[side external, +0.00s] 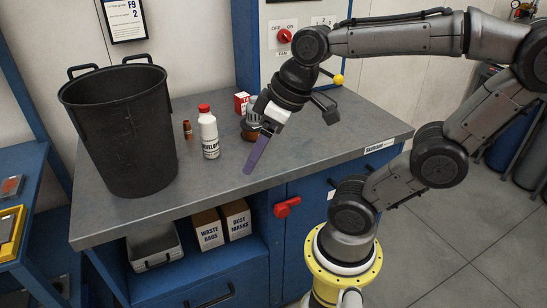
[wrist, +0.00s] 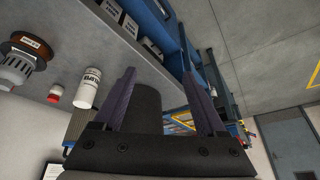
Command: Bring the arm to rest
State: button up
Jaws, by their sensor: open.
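My gripper (side external: 250,165) hangs over the grey workbench (side external: 330,135), its purple fingers angled down near the bench's front edge in the side view. In the wrist view the two purple fingers of my gripper (wrist: 158,73) stand apart with nothing held between them. A dark rounded shape, which looks like the black bin (wrist: 147,105), shows beyond the gap. My arm reaches in from the right and is bent, with its forearm above the bench.
The black bin (side external: 120,135) stands at the bench's left. The bench's right end is clear.

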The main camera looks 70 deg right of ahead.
jog(key=s, duration=0.1)
jog(key=s+f, duration=0.1)
jog(key=s, duration=0.1)
jog(key=shift+d+f+m+t+h, duration=0.1)
jog(key=shift+f+m+t+h, duration=0.05)
jog(key=shift+m+t+h, duration=0.2)
